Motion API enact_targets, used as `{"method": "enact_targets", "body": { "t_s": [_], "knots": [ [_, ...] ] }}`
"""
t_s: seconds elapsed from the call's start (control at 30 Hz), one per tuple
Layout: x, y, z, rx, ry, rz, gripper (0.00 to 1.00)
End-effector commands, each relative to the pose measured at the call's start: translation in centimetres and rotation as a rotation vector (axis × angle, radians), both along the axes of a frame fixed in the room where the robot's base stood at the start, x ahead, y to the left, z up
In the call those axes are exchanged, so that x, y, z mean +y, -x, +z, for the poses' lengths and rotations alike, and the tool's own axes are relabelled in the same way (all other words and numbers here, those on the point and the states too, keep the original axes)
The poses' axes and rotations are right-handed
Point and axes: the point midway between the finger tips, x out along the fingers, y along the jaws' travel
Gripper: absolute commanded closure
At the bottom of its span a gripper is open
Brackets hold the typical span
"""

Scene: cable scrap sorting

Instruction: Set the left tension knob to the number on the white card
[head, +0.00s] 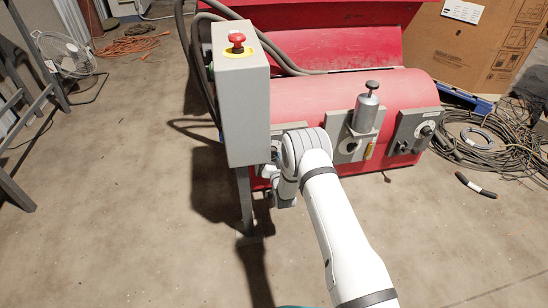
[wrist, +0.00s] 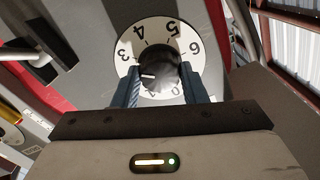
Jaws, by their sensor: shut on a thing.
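In the wrist view my gripper (wrist: 161,86) is shut on the left tension knob (wrist: 160,72), a black round knob with one finger on each side. A white dial (wrist: 155,34) with black figures surrounds it, and 3, 4, 5 and 6 read clearly. The knob's short white line points left in the picture, toward the figures below 3, about where 2 sits. My finger partly covers that area. In the head view my arm and the grey box hide the knob and fingertips. I cannot make out a card with a number.
The grey box (head: 245,110) with a red stop button (head: 237,40) stands close left of my arm on a post. A metal cylinder (head: 367,108) and a right knob panel (head: 414,130) sit on the red machine (head: 310,95). Cable coils (head: 480,140) lie at right.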

Motion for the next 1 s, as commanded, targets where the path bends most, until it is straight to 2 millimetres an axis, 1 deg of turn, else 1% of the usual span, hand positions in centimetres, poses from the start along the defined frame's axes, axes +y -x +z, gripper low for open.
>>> {"method": "enact_targets", "body": {
  "t_s": [0.3,0.77,0.8,1.0],
  "knots": [
    [-0.19,-0.10,0.01,0.029,-0.101,-0.004,0.84],
    [-0.20,-0.11,0.04,0.034,-0.117,-0.004,0.84],
    [-0.20,-0.11,0.04,0.033,-0.116,-0.004,0.61],
    [-0.12,-0.08,0.03,0.033,-0.117,-0.003,0.44]
  ]
}}
